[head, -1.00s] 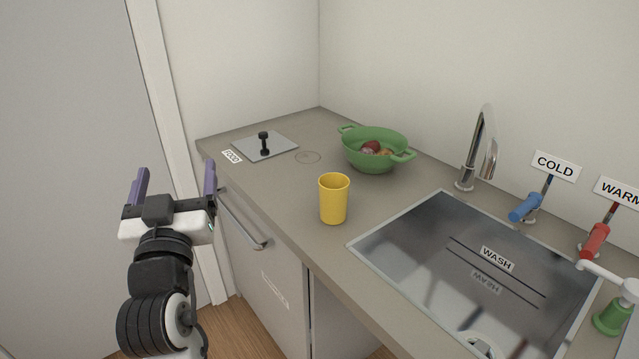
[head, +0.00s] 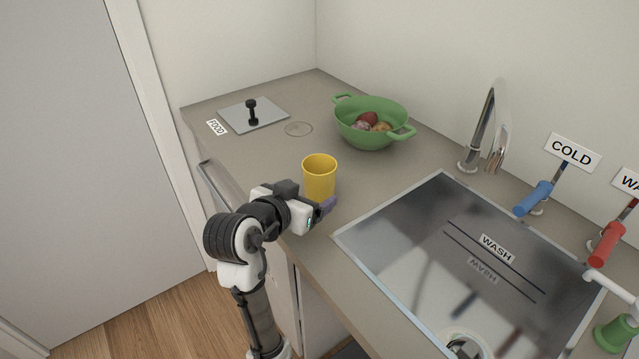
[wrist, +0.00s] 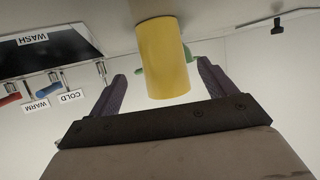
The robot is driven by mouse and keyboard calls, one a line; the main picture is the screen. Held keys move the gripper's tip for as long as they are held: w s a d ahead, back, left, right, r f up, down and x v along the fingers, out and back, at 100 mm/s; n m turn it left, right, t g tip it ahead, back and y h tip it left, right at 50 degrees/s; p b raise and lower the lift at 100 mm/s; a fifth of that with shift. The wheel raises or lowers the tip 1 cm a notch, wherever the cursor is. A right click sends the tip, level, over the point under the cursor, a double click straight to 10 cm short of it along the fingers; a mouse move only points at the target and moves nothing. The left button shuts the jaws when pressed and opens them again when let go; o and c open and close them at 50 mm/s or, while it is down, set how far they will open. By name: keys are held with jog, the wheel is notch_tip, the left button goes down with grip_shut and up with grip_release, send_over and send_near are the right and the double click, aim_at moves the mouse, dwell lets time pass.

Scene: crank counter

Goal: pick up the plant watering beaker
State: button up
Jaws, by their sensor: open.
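A yellow beaker (head: 319,175) stands upright on the counter, left of the sink. In the wrist view the beaker (wrist: 162,58) appears upside down, beyond and between the two purple fingers. My gripper (head: 318,205) is low at the counter's front edge, right before the beaker, and hides its lower front in the head view. In the wrist view my gripper (wrist: 160,82) is open, with a finger on either side of the beaker's line. I cannot tell how far the fingertips reach along its sides.
A green colander (head: 372,135) with food stands behind the beaker. The sink (head: 400,235) marked WASH lies to the right, with a faucet (head: 490,125) and blue (head: 534,198) and red (head: 607,243) handles. A plate with a black knob (head: 252,113) is at the back left.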

jog(key=p+x, duration=0.2)
jog(key=x, duration=0.5)
jog(key=shift+w+a+f, duration=0.1)
jog(key=shift+w, duration=0.05)
jog(key=c, duration=1.1)
jog(key=shift+c, duration=0.6)
